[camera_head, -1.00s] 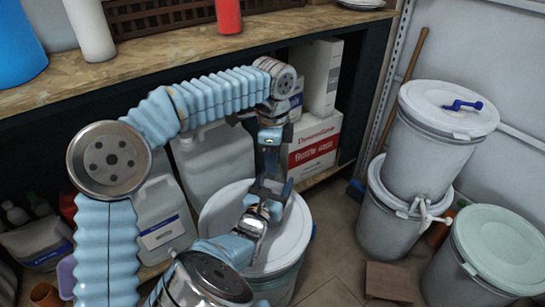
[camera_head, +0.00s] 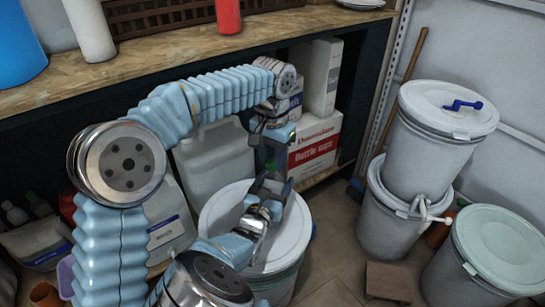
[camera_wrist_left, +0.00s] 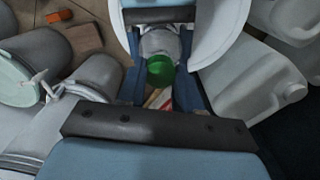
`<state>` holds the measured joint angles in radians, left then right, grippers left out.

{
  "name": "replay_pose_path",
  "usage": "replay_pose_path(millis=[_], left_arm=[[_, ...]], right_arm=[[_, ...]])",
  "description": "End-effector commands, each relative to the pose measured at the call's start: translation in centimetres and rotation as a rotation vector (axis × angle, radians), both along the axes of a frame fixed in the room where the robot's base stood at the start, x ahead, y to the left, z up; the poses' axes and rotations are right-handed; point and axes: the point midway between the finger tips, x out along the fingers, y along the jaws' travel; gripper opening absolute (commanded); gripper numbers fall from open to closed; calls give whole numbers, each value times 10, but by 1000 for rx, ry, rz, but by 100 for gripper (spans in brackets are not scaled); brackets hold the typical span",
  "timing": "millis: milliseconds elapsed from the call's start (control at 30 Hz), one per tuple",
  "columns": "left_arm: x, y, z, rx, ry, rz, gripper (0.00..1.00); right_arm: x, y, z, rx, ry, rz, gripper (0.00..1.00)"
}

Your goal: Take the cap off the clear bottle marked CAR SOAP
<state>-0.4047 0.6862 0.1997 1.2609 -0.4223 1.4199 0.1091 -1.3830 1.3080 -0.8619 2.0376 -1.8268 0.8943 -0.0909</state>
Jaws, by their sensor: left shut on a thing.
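The clear bottle (camera_wrist_left: 159,43) shows in the left wrist view with its green cap (camera_wrist_left: 160,71) toward the camera. My left gripper (camera_head: 270,165) points down over the drum in the head view. Its blue fingers (camera_wrist_left: 162,88) lie on either side of the cap, shut on it. The cap is in line with the bottle's neck; a gap between them cannot be made out. My right gripper (camera_head: 267,190) comes up from below, facing the left one, at the bottle's far end. Its hold is hidden. The CAR SOAP marking is not readable.
A white-lidded drum (camera_head: 292,235) stands below the grippers. Stacked drums (camera_head: 430,140) and a green-lidded drum (camera_head: 490,250) stand right. Some floor (camera_head: 335,250) is free between.

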Motion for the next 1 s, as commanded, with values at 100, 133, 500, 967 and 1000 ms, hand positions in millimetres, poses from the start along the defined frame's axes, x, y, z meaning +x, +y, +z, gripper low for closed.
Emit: replay_pose_path(millis=[100, 133, 500, 967, 1000], left_arm=[[0, 0, 0, 0, 0, -1, 0], [0, 0, 0, 0, 0, -1, 0], [0, 0, 7, 0, -1, -2, 0], [0, 0, 22, 0, -1, -2, 0], [0, 0, 22, 1, -1, -2, 0]], right_arm=[[0, 0, 0, 0, 0, 0, 0], [0, 0, 0, 0, 0, 0, 0], [0, 0, 0, 0, 0, 0, 0], [0, 0, 0, 0, 0, 0, 0], [0, 0, 0, 0, 0, 0, 0]])
